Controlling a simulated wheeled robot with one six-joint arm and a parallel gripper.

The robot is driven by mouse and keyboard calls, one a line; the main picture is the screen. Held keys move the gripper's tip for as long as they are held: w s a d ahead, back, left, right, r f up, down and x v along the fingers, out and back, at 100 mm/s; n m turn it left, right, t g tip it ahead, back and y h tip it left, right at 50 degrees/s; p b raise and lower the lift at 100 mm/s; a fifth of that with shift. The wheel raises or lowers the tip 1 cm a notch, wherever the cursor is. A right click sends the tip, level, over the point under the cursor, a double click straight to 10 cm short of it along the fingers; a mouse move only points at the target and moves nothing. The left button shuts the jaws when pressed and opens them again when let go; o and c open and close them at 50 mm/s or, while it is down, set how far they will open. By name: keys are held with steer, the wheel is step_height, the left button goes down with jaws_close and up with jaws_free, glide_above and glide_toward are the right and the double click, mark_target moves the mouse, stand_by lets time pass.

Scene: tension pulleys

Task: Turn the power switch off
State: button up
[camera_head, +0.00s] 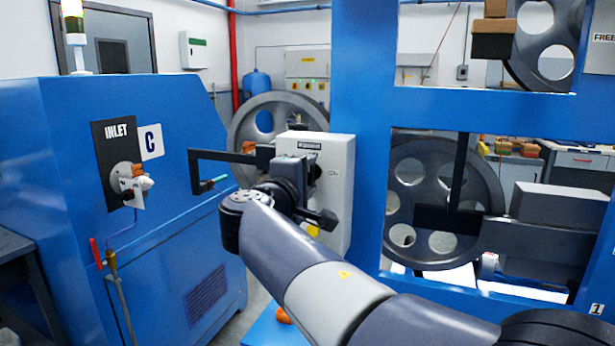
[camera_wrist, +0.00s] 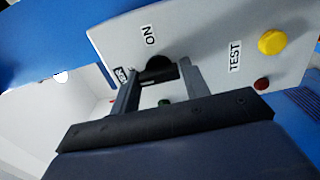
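The power switch is a black rotary knob (camera_wrist: 160,67) on the light grey control box, below the ON label (camera_wrist: 149,35) in the wrist view. A small dark label beside the left finger is partly covered and hard to read. My gripper (camera_wrist: 158,72) has its two fingers apart, one on each side of the knob; the right finger is close to it. I cannot tell whether either finger touches it.
On the same panel are a yellow button (camera_wrist: 271,42), a red button (camera_wrist: 262,84) and a TEST label (camera_wrist: 235,56). A blue frame (camera_head: 362,110) stands right of the box. A blue cabinet with an INLET plate (camera_head: 112,140) stands left. A large pulley (camera_head: 265,120) is behind.

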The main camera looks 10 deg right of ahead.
steer(key=o, duration=0.3)
steer(key=shift+o, duration=0.2)
steer(key=b+v, duration=0.1)
steer(key=v, duration=1)
steer(key=shift+w+d, duration=0.1)
steer(key=p+x, duration=0.1)
steer(key=x, duration=0.9)
steer(key=shift+w+d, duration=0.2)
steer(key=shift+w, duration=0.1)
